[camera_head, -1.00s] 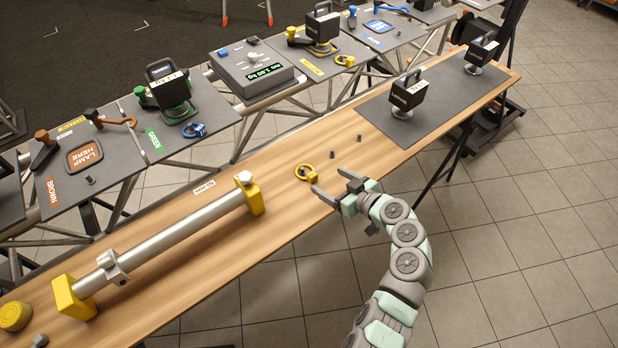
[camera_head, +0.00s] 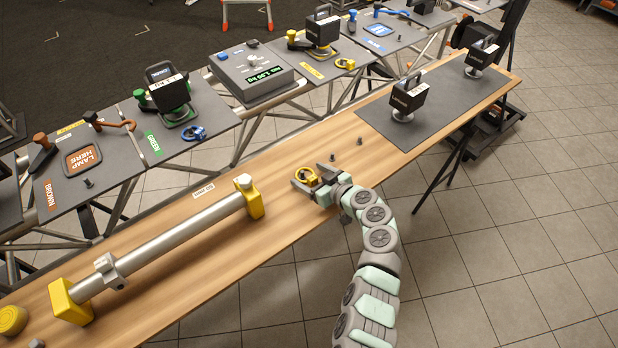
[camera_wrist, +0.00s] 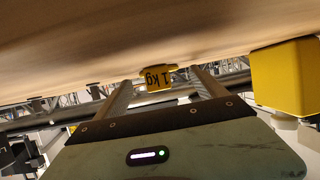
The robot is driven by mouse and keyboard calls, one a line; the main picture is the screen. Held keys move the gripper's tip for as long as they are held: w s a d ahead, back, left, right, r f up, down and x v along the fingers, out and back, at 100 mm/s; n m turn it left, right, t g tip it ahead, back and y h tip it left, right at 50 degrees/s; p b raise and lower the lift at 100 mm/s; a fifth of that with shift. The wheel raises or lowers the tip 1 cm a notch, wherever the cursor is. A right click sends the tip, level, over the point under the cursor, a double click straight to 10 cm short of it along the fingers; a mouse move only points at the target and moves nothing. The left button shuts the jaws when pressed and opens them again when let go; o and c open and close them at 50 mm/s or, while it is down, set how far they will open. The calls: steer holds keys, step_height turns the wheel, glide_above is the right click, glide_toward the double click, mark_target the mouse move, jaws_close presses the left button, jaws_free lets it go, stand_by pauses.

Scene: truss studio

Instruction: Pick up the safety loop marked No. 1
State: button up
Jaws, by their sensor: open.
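A yellow loop (camera_head: 299,175) lies on the wooden table in the head view, right of the metal bar; I cannot read a mark on it there. In the wrist view a yellow block (camera_wrist: 156,77) with dark writing like "1 kg" shows between my fingers, seemingly part of that loop. My gripper (camera_head: 308,174) is open and low over the table, with one finger on each side of the loop. It also shows in the wrist view (camera_wrist: 163,94). I cannot tell whether the fingers touch the loop. A blue loop (camera_head: 194,132) and another yellow loop (camera_head: 345,64) lie on the grey panels behind.
The metal bar (camera_head: 170,240) stands on yellow end blocks (camera_head: 254,201) left of my gripper. Two small dark pegs (camera_head: 334,158) stand just behind it. Black lamp-like units (camera_head: 407,97) stand on a grey mat (camera_head: 440,112) at the right. The table's front edge runs beneath my arm.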

steer(key=c, duration=1.5)
